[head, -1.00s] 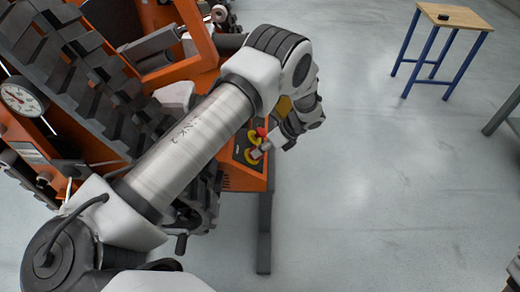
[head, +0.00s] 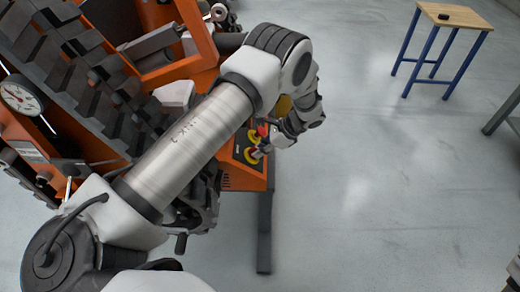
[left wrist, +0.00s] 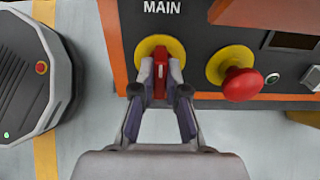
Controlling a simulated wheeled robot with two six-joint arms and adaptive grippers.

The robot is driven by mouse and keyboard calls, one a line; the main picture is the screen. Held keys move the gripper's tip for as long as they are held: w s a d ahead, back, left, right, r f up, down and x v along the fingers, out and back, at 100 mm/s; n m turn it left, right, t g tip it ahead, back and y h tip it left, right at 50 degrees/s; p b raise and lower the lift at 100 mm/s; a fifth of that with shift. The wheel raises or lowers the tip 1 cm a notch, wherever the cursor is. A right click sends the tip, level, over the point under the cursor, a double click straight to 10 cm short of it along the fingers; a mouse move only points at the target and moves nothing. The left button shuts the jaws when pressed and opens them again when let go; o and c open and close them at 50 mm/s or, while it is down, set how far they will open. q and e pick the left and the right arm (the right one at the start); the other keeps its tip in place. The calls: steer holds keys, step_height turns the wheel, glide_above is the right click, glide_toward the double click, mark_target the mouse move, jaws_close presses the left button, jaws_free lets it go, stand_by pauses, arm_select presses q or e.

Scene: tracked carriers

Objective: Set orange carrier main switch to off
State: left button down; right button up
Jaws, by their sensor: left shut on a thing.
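The main switch (left wrist: 160,62) is a red handle on a yellow round plate (left wrist: 145,47) under the word MAIN on the dark control panel. In the left wrist view the handle stands upright in the picture. My left gripper (left wrist: 160,84) is shut on this handle, with a finger on each side. In the head view my left gripper (head: 260,150) is at the panel of the orange carrier (head: 245,180), and its fingers partly cover the switch plate (head: 250,156).
A red mushroom button (left wrist: 243,84) on a yellow plate sits right of the switch, close to my fingers. A grey rounded unit (left wrist: 30,80) stands on the floor at left. A small wooden table (head: 455,16) stands at the far right. The floor between is clear.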

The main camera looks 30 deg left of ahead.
stand_by(0.3)
arm_select(q)
steer(key=c, duration=1.2)
jaws_free()
steer(key=v, duration=1.2)
